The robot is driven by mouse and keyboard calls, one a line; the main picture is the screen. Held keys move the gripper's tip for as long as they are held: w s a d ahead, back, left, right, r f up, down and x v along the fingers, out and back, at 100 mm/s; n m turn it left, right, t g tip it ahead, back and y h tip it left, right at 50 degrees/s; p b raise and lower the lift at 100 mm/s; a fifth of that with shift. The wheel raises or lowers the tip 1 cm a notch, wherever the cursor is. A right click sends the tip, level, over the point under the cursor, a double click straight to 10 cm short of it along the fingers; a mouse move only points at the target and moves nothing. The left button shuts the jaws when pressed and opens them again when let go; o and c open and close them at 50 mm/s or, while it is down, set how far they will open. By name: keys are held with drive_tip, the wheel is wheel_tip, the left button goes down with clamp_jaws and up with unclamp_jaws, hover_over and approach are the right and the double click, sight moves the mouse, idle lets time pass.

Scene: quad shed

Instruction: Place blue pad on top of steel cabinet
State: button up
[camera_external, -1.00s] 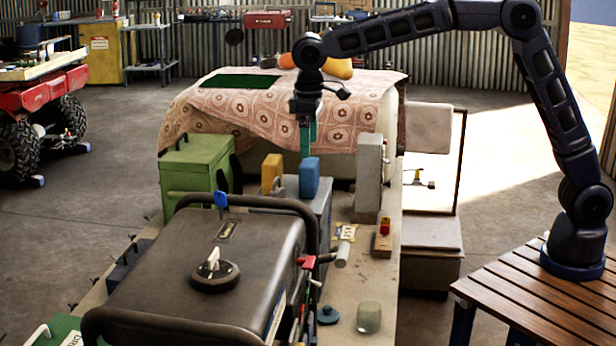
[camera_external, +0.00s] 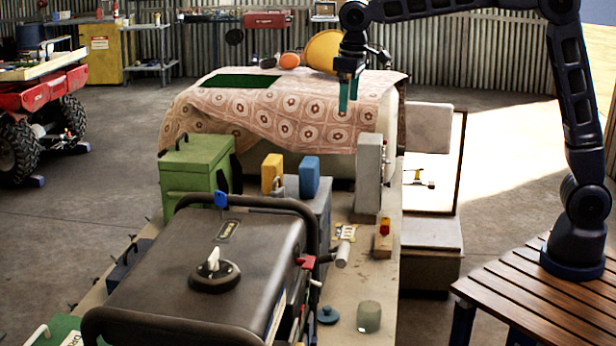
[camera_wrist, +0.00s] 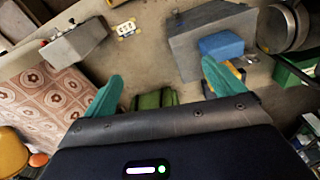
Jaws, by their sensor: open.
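The blue pad (camera_external: 309,177) stands upright on the top of a grey cabinet (camera_external: 320,205), which I take for the steel cabinet. In the wrist view the blue pad (camera_wrist: 220,45) also rests on the grey cabinet (camera_wrist: 185,48). A yellow block (camera_external: 272,174) stands just left of the blue pad. My gripper (camera_external: 348,92) is in the air above the patterned cloth, up and to the right of the pad, apart from it. In the wrist view my gripper (camera_wrist: 162,85) has its teal fingers spread, with nothing held between them.
A green box (camera_external: 196,165) stands left of the cabinet. A tall grey block (camera_external: 367,175) is to its right. The black-lidded machine (camera_external: 200,265) with its tube handle is in front.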

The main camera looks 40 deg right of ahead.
drive_tip(key=s+d+r+m+t, duration=0.1)
drive_tip(key=s+d+m, duration=0.15)
drive_tip(key=d, duration=1.25)
drive_tip(key=s+d+r+m+t, duration=0.1)
drive_tip(key=s+d, duration=0.3)
drive_tip(key=d, duration=1.1)
drive_tip(key=s+d+f+m+t, duration=0.1)
drive_tip(key=s+d+f, duration=0.3)
drive_tip(key=s+d, duration=0.4)
drive_tip(key=s+d+f+m+t, duration=0.1)
drive_tip(key=s+d+f+m, duration=0.2)
drive_tip(key=s+d, duration=0.5)
drive_tip(key=shift+s+d+f, duration=0.2)
drive_tip(key=shift+d+f, duration=0.25)
drive_tip(key=shift+f, duration=0.35)
